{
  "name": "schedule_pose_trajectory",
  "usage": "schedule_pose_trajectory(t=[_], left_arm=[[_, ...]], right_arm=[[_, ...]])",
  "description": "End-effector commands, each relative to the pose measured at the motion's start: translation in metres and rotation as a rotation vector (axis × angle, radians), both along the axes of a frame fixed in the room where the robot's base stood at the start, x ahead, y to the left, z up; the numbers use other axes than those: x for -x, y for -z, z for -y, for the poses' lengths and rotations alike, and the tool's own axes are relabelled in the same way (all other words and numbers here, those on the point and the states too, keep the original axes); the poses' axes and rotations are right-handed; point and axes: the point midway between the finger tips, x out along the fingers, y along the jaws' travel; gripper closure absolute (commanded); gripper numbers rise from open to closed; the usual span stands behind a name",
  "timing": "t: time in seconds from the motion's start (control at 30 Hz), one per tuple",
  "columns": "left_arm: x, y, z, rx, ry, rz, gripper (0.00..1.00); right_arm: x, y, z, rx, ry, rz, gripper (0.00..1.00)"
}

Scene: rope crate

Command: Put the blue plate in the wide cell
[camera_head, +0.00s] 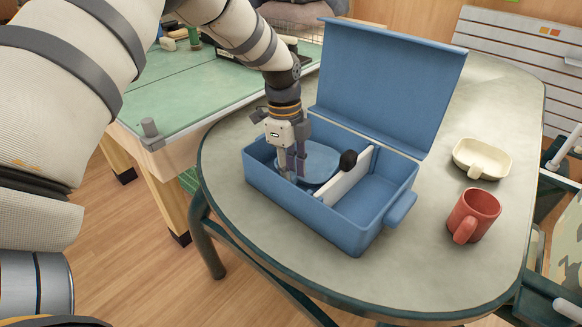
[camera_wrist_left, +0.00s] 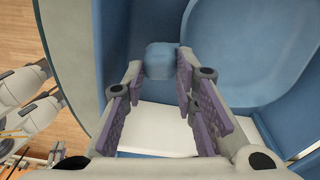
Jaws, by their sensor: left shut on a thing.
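The blue plate (camera_head: 318,157) is a round disc inside the open blue crate (camera_head: 332,222), in the cell left of the white divider (camera_head: 340,182). In the left wrist view its broad blue face (camera_wrist_left: 245,45) fills the upper right. My left gripper (camera_head: 295,170) points down into that same cell, at the plate's near left side. In the left wrist view my left gripper (camera_wrist_left: 160,66) has a small blue block-like piece between its fingertips. It is shut on this piece, which looks like part of the plate. The plate's lower edge is hidden. My right gripper is out of view.
The crate's lid (camera_head: 390,80) stands raised at the back. A dark rounded knob (camera_head: 348,161) is by the divider. The cell on the right (camera_head: 372,200) looks empty. A red mug (camera_head: 473,214) and a cream dish (camera_head: 481,158) stand right of the crate.

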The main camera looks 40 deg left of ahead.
Motion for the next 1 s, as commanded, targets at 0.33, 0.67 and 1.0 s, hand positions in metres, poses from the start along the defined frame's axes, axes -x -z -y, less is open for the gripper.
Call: schedule_pose_trajectory(t=[0.33, 0.67, 1.0], left_arm=[[0.001, 0.0, 0.0, 0.0, 0.0, -0.002, 0.51], [0.002, 0.001, 0.0, 0.001, 0.001, -0.007, 0.51], [-0.001, -0.042, -0.005, 0.0, -0.001, 0.002, 0.51]], right_arm=[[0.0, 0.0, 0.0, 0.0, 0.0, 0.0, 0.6], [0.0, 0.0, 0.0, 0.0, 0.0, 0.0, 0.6], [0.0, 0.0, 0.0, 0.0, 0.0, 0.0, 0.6]])
